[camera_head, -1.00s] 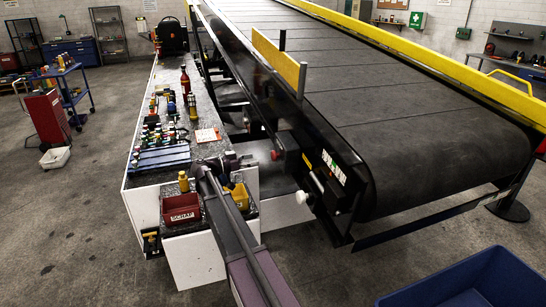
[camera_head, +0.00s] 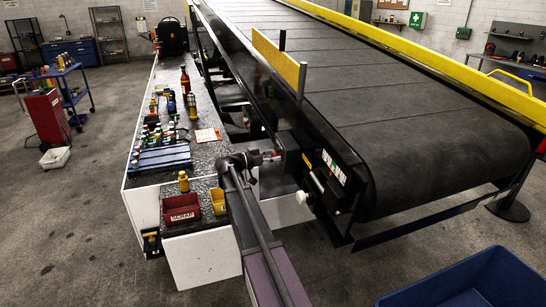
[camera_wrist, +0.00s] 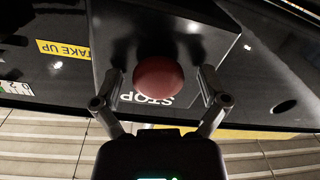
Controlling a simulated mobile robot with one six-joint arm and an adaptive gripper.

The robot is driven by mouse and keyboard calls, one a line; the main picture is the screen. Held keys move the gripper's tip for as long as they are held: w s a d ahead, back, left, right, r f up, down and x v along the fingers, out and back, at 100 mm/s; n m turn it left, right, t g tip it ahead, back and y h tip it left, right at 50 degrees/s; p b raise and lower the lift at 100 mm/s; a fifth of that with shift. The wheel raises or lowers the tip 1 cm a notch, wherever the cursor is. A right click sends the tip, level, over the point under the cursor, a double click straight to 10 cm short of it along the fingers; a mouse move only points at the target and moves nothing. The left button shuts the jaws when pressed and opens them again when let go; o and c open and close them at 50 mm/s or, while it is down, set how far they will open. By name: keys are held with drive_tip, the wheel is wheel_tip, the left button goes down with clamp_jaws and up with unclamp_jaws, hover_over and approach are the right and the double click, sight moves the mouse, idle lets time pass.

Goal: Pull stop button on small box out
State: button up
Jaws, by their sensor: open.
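The red round stop button (camera_wrist: 159,76) faces me in the wrist view, on a small dark box (camera_wrist: 195,45) with white STOP lettering that appears upside down. In the head view the small box (camera_head: 291,151) sits on the belt loader's near side rail. My gripper (camera_wrist: 160,88) is open, with one finger on each side of the button. Gaps show between the fingers and the button, and I cannot tell the exact depth. In the head view my gripper (camera_head: 269,156) is right beside the box and largely covers the button.
The belt loader (camera_head: 420,130) fills the right side. A long workbench (camera_head: 205,155) with bottles and small items runs along its left. A red scrap bin (camera_head: 181,209) and a yellow bin (camera_head: 218,201) are near my arm. A blue crate (camera_head: 470,283) is lower right.

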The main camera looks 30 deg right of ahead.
clamp_jaws()
drive_tip(key=shift+v, duration=0.9)
unclamp_jaws()
drive_tip(key=shift+w+a, duration=0.1)
drive_tip(key=shift+a, duration=0.05)
drive_tip(key=v, duration=1.1)
drive_tip(key=shift+a, duration=0.4)
